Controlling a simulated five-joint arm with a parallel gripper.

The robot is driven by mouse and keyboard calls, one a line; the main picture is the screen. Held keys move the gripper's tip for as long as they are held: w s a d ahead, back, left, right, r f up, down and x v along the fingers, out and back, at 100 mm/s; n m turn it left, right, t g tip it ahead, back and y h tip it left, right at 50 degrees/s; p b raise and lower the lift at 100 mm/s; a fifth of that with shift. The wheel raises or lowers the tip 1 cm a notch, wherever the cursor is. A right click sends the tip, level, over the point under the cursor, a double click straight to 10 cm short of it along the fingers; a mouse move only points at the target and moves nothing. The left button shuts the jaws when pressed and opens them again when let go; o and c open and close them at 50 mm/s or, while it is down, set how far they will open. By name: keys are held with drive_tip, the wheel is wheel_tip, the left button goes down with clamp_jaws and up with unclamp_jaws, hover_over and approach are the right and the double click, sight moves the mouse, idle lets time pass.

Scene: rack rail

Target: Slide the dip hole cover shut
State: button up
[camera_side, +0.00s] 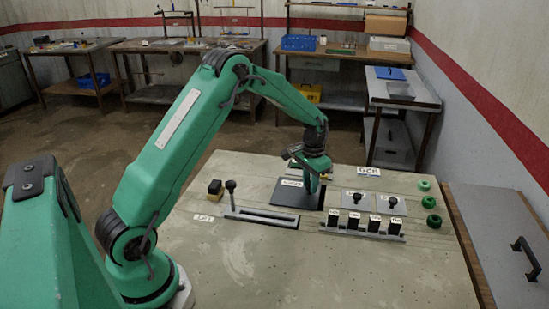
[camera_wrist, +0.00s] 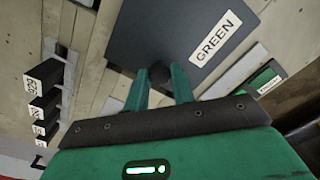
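A dark square plate (camera_side: 311,200) with a white label lies on the bench under my gripper (camera_side: 314,176). In the wrist view the dark plate (camera_wrist: 185,20) fills the top middle, and its label reads GREEN. A round black knob (camera_wrist: 160,73) sits between my gripper's fingertips (camera_wrist: 160,80), with no clear gap on either side. I take the plate and knob to be the dip hole cover, but cannot see a hole. In the side view my gripper hides the knob.
A slotted rail (camera_side: 262,217) with an upright lever stands left. Small grey plates (camera_side: 355,201) with black knobs and a rack of labelled black blocks (camera_side: 371,226) lie right. Green rings (camera_side: 424,186) line the right edge. The front bench (camera_side: 330,270) is clear.

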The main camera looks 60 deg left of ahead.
sight(321, 183)
clamp_jaws()
drive_tip(key=shift+w+d, duration=1.05)
drive_tip(key=shift+w, duration=0.05)
drive_tip(key=shift+r, duration=0.1)
drive_tip(key=o, duration=0.7)
unclamp_jaws()
drive_tip(key=shift+c, duration=0.2)
drive_tip(key=shift+r, duration=0.2)
wheel_tip(321, 183, up, 7)
drive_tip(key=shift+r, duration=0.15)
